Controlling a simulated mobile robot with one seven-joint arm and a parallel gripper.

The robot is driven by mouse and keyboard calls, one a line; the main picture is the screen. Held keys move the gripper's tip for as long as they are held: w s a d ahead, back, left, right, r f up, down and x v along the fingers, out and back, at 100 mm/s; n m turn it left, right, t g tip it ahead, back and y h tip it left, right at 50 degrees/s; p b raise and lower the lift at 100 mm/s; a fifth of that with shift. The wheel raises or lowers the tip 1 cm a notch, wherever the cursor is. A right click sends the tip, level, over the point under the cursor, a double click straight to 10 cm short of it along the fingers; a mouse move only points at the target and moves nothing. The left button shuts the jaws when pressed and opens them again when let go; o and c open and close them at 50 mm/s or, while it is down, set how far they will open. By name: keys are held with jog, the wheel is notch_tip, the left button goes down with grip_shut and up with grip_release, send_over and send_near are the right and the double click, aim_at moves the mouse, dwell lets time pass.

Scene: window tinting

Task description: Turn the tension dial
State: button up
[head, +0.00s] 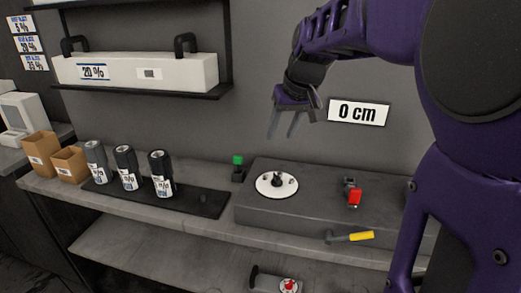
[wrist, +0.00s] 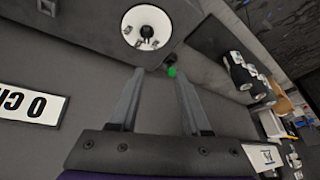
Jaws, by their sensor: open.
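The tension dial (head: 277,184) is a white disc with a dark knob at its centre, on top of a grey block (head: 330,215) on the bench. It also shows at the top of the wrist view (wrist: 146,27). My gripper (head: 282,135) is open and empty, in the air above the dial and apart from it. In the wrist view its two fingers (wrist: 156,85) are spread, with the dial beyond their tips. A sign (head: 359,112) reading "0 cm" hangs on the wall right of my gripper.
A green button (head: 238,160) stands left of the dial. A red-handled part (head: 354,196) and a yellow-handled lever (head: 350,237) are on the block's right and front. Several film rolls (head: 127,168) stand on a black tray (head: 205,202) at left. A shelf (head: 200,94) hangs above.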

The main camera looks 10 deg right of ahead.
jog(key=d, duration=0.2)
jog(key=h+b, duration=0.1)
jog(key=b, duration=0.2)
send_near(277, 176)
jog(key=x, duration=0.8)
jog(key=shift+w+f, duration=0.15)
jog(key=shift+f, duration=0.15)
grip_shut()
